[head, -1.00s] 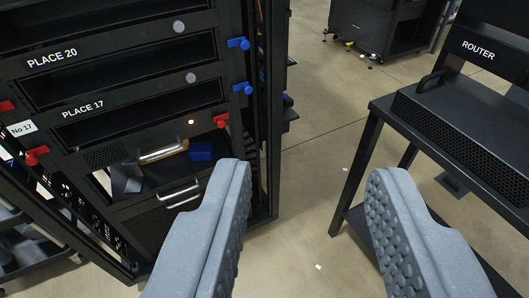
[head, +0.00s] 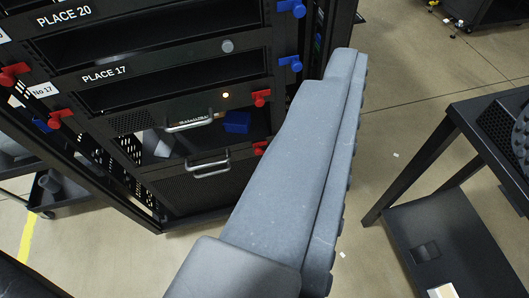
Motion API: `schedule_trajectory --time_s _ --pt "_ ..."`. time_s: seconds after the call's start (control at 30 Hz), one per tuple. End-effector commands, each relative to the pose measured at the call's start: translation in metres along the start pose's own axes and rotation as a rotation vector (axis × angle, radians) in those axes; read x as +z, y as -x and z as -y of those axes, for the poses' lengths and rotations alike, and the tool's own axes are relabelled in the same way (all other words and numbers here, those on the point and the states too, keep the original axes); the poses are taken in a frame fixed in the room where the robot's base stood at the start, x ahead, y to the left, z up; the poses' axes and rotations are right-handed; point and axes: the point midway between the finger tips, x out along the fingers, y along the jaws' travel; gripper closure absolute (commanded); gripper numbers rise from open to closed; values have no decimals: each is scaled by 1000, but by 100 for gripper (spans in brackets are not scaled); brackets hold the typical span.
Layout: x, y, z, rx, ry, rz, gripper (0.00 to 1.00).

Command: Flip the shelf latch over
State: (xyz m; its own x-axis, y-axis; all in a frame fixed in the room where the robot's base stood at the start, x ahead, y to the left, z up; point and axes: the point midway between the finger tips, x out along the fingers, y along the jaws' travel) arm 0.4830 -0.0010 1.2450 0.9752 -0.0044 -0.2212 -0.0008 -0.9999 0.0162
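The rack's latches sit along both edges of its shelf slots; I cannot tell which one the task means. On the right edge are an upper blue latch (head: 292,8), a lower blue latch (head: 290,63), a red latch (head: 262,97) and another red latch (head: 260,147), partly hidden. On the left edge are an upper red latch (head: 15,73), a lower red latch (head: 60,117) and a blue latch (head: 43,125). My gripper (head: 435,95) is spread wide and empty. Its left finger looms in front of the rack's right side; its right finger shows only at the picture's right edge.
The black rack (head: 165,55) has open slots labelled PLACE 20 and PLACE 17, with metal handles and a blue block (head: 237,122) lower down. A dark table (head: 478,105) with a lower shelf stands at the right. Bare floor (head: 400,100) lies between.

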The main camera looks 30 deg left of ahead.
Motion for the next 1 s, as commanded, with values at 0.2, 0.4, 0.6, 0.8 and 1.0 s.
schedule_trajectory --time_s 0.2,0.4,0.6,0.8,1.0 --pt "15 -79 -5 23 108 -1 55" --pt "42 -170 -4 31 263 -28 55" --pt "87 -250 3 12 418 -53 55" --pt "147 -318 18 -36 560 -85 55" --pt "219 -370 40 -107 682 -124 55"
